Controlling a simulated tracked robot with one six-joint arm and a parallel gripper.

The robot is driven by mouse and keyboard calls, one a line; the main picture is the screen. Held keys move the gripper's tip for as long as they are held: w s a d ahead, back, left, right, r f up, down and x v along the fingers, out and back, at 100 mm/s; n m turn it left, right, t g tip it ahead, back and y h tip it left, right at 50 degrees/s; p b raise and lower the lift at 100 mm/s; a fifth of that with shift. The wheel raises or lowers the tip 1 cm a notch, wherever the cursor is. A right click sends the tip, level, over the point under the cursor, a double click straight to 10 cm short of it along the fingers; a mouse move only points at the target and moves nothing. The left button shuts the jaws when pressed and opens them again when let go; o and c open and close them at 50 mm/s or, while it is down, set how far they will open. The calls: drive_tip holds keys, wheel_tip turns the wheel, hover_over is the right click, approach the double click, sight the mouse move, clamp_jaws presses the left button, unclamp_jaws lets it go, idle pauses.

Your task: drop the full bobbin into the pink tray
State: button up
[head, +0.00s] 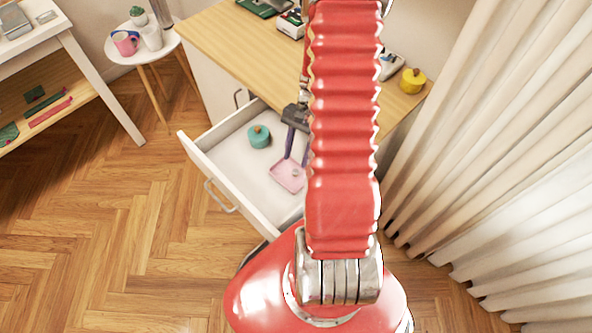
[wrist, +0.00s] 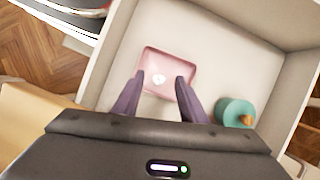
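The pink tray (head: 284,183) lies on the floor of the open white drawer, and it shows in the wrist view (wrist: 178,61) too. A small whitish thing (wrist: 158,79) sits inside the tray, apart from its walls; it may be the full bobbin, but it is too small to tell. My gripper (head: 296,160) points down over the tray. Its two purple fingers are spread apart in the wrist view, with nothing held between them. The whitish thing shows between the fingertips, apparently beyond them.
A teal round container (head: 259,136) with a knob stands in the drawer (head: 223,150) beside the tray. A wooden desktop (head: 240,40) lies behind, with a yellow round pot (head: 413,80) on its right. Curtains (head: 470,130) hang at right. Floor at left is clear.

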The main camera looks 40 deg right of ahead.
drive_tip(key=shift+r, duration=0.1)
drive_tip(key=v, duration=1.3)
drive_tip(key=shift+r, duration=0.25)
drive_tip(key=shift+d, duration=0.1)
idle(0.3)
drive_tip(key=s+a+r+n+t+h, duration=0.2)
drive_tip(key=s+a+r+n+t, duration=0.1)
drive_tip(key=a+r+n, duration=0.4)
drive_tip(key=s+a+r+n+t+h, duration=0.2)
drive_tip(key=a+r+n+t, duration=0.2)
drive_tip(key=a+r, duration=1)
drive_tip(key=a+n, duration=0.3)
drive_tip(key=a, duration=0.3)
drive_tip(key=shift+s+n, duration=0.3)
drive_tip(key=shift+s, duration=0.1)
drive_tip(key=shift+a, duration=0.1)
drive_tip(key=shift+c, duration=0.5)
idle(1.1)
